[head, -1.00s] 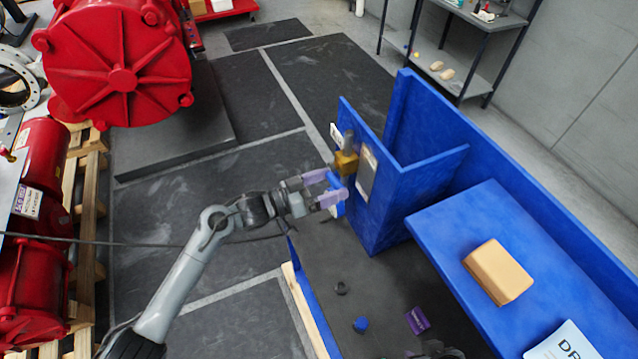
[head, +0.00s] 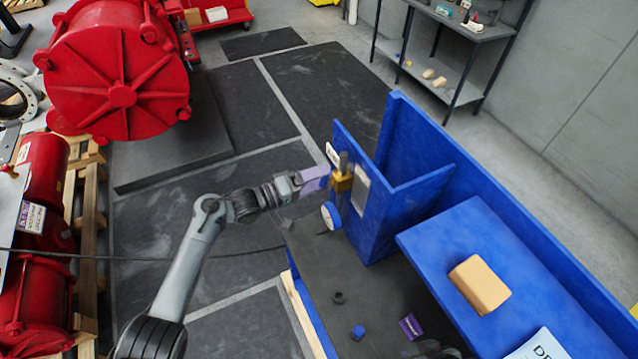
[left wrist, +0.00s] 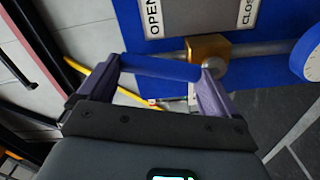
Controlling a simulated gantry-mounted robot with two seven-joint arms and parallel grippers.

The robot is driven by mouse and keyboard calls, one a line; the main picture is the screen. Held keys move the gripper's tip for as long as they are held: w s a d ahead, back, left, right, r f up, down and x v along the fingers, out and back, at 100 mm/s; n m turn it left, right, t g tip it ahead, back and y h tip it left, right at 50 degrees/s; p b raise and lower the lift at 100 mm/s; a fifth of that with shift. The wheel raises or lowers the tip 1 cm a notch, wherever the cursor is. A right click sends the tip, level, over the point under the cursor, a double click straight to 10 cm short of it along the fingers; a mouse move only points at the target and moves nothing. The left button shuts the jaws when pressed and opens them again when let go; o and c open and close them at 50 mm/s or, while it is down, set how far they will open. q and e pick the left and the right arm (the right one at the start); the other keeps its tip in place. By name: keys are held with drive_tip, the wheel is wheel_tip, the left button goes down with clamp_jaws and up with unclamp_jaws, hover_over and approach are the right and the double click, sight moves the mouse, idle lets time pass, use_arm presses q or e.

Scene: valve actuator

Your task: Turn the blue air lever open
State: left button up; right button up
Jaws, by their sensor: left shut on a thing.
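The brass valve (head: 341,180) sits on a pipe at the left face of the blue upright panel (head: 378,215). It also shows in the left wrist view (left wrist: 207,47). The blue lever (left wrist: 160,68) runs left from beside the valve, on the side of the "OPEN" label (left wrist: 153,15); the "CLOSE" label (left wrist: 248,12) is to the right. My left gripper (head: 324,177) is shut on the lever, which spans between its purple fingertips (left wrist: 160,70). Its fingers hide the lever in the head view.
A round blue gauge (head: 331,215) sits just below the valve. A tan block (head: 480,284) lies on the blue shelf (head: 430,240).

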use_arm(q)
drive_tip(key=w+n, duration=0.1)
drive_tip(key=n, duration=0.2)
drive_tip(key=shift+w+a+r+b, duration=0.15)
drive_tip(key=shift+w+a+b, duration=0.15)
drive_tip(key=shift+w+a, duration=0.1)
drive_tip(key=o, duration=1.2)
drive_tip(key=shift+c, duration=0.2)
drive_tip(key=shift+a, duration=0.15)
